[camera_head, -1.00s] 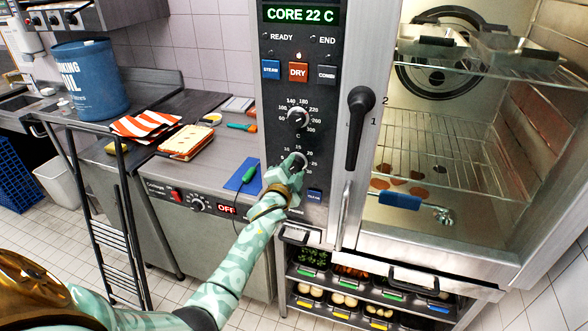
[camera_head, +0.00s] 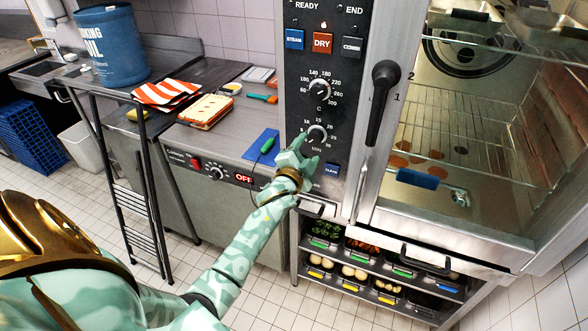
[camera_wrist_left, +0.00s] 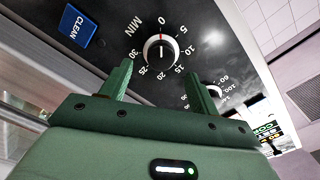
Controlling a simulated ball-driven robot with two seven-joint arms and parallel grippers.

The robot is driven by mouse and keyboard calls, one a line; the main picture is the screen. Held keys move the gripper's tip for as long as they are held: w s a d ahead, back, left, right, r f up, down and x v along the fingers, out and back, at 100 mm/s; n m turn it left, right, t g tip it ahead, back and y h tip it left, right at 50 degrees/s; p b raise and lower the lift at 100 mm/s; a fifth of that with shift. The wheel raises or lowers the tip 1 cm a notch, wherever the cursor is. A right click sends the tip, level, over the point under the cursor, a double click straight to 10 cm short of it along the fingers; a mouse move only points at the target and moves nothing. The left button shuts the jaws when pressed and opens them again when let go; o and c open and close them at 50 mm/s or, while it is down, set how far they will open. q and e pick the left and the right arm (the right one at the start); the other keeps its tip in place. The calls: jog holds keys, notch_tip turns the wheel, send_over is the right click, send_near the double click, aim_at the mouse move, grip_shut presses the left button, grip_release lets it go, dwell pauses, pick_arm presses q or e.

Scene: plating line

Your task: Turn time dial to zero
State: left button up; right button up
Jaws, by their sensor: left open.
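The time dial (camera_head: 317,134) is a dark round knob on the oven's black control panel, below the temperature dial (camera_head: 319,90). In the left wrist view the time dial (camera_wrist_left: 161,48) is ringed by minute numbers from 0 to 30, and a red mark at its rim lines up with the 0. My left gripper (camera_head: 302,150) is just below and in front of the dial in the head view. Its green fingers (camera_wrist_left: 158,76) are apart in the wrist view, with nothing between them, and the dial shows beyond the gap between the tips. My right gripper is not in view.
A blue CLEAN button (camera_wrist_left: 77,26) is beside the time dial. The oven's black door handle (camera_head: 382,100) stands to the right. A blue mat with a green-handled probe (camera_head: 267,146) lies on the counter at left. Food pans (camera_head: 352,272) sit below the oven.

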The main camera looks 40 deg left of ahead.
pick_arm(q)
jog(key=v, duration=1.1)
jog(key=shift+s+d, duration=0.2)
jog(key=shift+s, duration=0.2)
jog(key=s+d+f+n+g+h, duration=0.1)
jog(key=s+d+f+n+g, duration=0.1)
jog(key=f, duration=0.8)
jog(key=s+d+f+n+g+h, duration=0.1)
jog(key=d+f+n+g, duration=0.15)
jog(key=f, duration=0.75)
jog(key=s+d+f+g+h+b, duration=0.1)
jog(key=s+d+f+g, duration=0.15)
jog(key=s+f, duration=0.55)
jog(key=s+d+f+g+b, duration=0.1)
jog(key=s+f+g+b, duration=0.3)
jog(key=f, duration=0.7)
jog(key=s+f+g, duration=0.2)
jog(key=s+f, duration=0.3)
jog(key=s, duration=0.4)
jog(key=s+f+g+b, duration=0.1)
jog(key=s+f, duration=0.4)
jog(key=s, duration=0.5)
jog(key=s+f+g+h+b, duration=0.1)
jog(key=s+f, duration=0.4)
jog(key=s, duration=0.5)
jog(key=shift+s+d+f+n+g, duration=0.25)
jog(key=shift+d+n+g, duration=0.25)
jog(key=shift+g, duration=0.4)
